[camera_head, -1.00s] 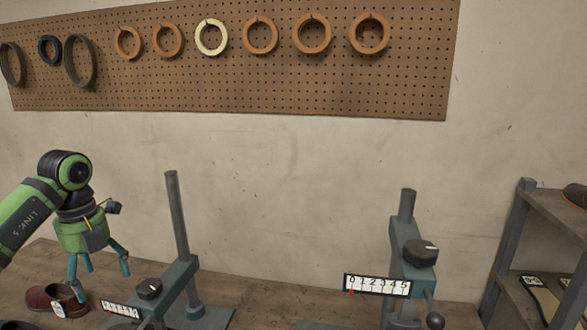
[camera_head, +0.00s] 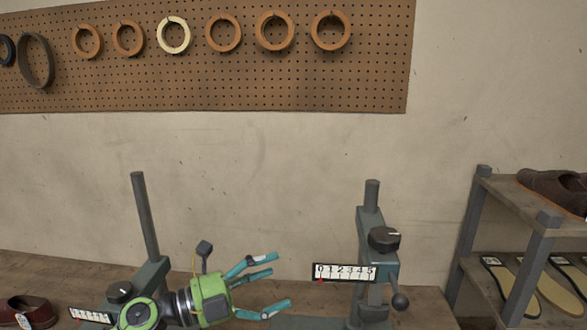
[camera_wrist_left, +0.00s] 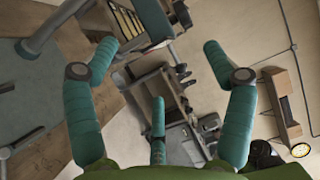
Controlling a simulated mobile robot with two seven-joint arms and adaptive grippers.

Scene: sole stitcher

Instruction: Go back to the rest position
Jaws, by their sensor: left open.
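My left gripper (camera_head: 274,285) is green with teal fingers. In the head view it is low in the middle, fingers spread open and pointing right, with nothing between them. It is in front of the bench, between the two grey machine stands. In the left wrist view the open fingers (camera_wrist_left: 158,85) frame empty space with shelves and wall beyond. My right gripper is not in view.
The left stand (camera_head: 145,220) and right stand (camera_head: 372,240) with a number scale (camera_head: 345,272) rise from the workbench (camera_head: 60,267). A red-brown shoe (camera_head: 30,312) is at far left. A shelf rack (camera_head: 478,220) with shoes and soles stands right. A pegboard (camera_head: 280,88) with rings hangs behind.

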